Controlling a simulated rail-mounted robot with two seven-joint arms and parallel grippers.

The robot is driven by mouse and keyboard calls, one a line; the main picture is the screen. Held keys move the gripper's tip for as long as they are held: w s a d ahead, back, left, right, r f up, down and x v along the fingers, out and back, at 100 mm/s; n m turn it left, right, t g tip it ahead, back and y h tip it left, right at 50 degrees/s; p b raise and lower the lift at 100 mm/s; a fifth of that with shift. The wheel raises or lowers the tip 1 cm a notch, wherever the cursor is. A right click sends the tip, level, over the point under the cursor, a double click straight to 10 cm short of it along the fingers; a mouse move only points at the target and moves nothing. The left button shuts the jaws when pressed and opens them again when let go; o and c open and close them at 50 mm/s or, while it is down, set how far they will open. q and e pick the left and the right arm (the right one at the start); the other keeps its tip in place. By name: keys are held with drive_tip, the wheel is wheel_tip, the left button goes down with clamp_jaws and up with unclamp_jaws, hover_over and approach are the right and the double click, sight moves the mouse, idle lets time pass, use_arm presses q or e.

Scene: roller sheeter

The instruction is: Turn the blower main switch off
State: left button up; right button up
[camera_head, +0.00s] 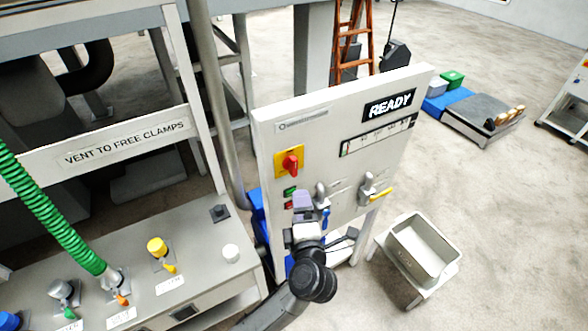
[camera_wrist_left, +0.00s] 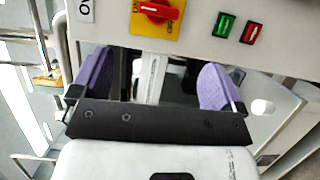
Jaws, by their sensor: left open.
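The switch is a red knob (camera_head: 290,163) on a yellow plate, high on the left of the white panel's face. In the left wrist view the red knob (camera_wrist_left: 158,11) is at the top edge, its handle lying along the picture's width, with "ON" lettering at its left end and dark lettering below. My left gripper (camera_head: 303,200) is in front of the panel, below the switch in the head view. Its purple fingers (camera_wrist_left: 153,80) are spread with nothing between them, and do not touch the knob. My right gripper is not in view.
Green (camera_head: 290,191) and red (camera_head: 289,205) buttons sit below the switch. Valves with blue and yellow (camera_head: 381,194) handles are close by on the panel (camera_head: 345,170). A grey bin (camera_head: 425,245) stands right; a bench with valves and a green hose (camera_head: 55,215) is left.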

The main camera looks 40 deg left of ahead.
sight(296, 170)
use_arm(q)
drive_tip(key=p+x, duration=0.2)
drive_tip(key=x, duration=1.1)
drive_tip(key=shift+w+a, duration=0.2)
drive_tip(key=shift+w, duration=0.05)
drive_tip(key=shift+c, duration=0.3)
